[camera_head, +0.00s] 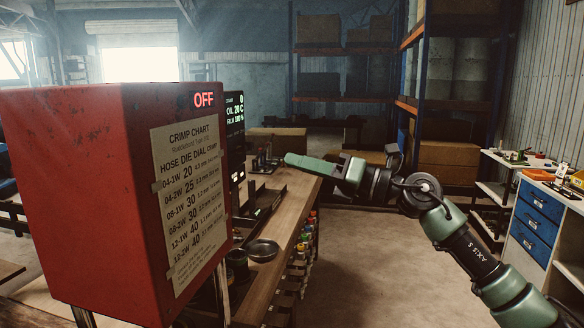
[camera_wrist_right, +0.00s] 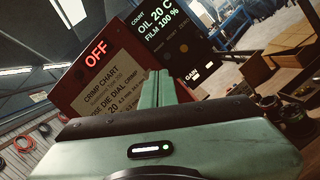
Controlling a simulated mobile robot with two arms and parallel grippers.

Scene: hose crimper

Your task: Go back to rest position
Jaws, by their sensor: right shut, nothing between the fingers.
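My right gripper (camera_head: 297,160) reaches in from the right in the head view, above the wooden bench and pointing left. Its green fingers are shut and empty. In the right wrist view the closed fingers (camera_wrist_right: 159,84) point at the front of the red hose crimper (camera_wrist_right: 90,65). In the head view the red crimper (camera_head: 70,180) stands large at the left, with an "OFF" display and a crimp chart (camera_head: 190,195). A dark control panel (camera_head: 236,125) beside it shows oil and film readings. My left gripper is not in view.
A metal dish (camera_head: 262,250) sits on the wooden bench (camera_head: 285,220). A cabinet with blue drawers (camera_head: 535,222) stands at the right. Tall shelves (camera_head: 420,90) with boxes are at the back. The floor (camera_head: 390,250) between bench and cabinet is clear.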

